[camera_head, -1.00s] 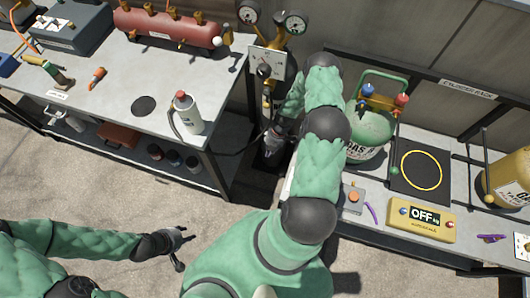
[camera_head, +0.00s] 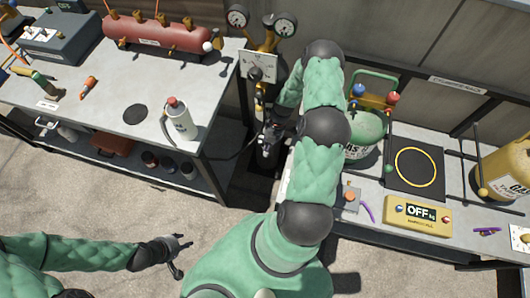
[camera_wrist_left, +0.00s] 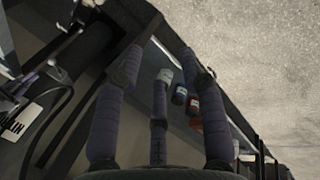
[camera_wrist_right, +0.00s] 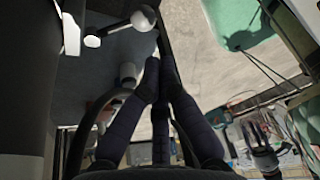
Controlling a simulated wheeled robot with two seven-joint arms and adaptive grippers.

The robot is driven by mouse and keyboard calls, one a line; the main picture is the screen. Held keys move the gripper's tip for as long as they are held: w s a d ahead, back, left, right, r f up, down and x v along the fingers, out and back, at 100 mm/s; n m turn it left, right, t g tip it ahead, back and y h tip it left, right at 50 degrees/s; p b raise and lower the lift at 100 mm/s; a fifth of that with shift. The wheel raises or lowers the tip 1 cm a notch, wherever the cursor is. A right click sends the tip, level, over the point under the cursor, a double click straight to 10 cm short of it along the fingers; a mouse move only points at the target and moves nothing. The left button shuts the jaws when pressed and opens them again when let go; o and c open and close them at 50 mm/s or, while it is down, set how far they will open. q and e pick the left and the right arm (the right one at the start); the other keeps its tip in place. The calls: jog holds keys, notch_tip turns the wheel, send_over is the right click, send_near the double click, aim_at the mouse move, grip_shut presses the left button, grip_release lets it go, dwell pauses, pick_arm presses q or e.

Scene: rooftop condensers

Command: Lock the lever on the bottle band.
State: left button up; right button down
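A dark upright bottle (camera_head: 267,172) stands in the gap between the two benches, below the gauges. My right gripper (camera_head: 268,138) is at it, partly hidden by my own arm. In the right wrist view my right gripper's fingers (camera_wrist_right: 163,75) draw together at the tips, with nothing clearly between them. A lever with a white ball knob (camera_wrist_right: 143,18) lies just beyond those tips, apart from them. I cannot tell whether it belongs to the band; the band itself is not clear. My left gripper (camera_head: 184,254) is open and empty over the floor; its fingers spread in the left wrist view (camera_wrist_left: 166,65).
The left bench (camera_head: 100,85) carries a white flask (camera_head: 179,122) and a red tank (camera_head: 155,33). The right bench carries a green gas bottle (camera_head: 365,130), a yellow OFF display (camera_head: 418,215) and a tan bottle (camera_head: 508,172). Open floor (camera_head: 110,205) lies in front of the left bench.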

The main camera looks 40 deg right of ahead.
jog(key=v, duration=0.5)
jog(key=shift+d+r, duration=0.1)
jog(key=shift+r, duration=0.05)
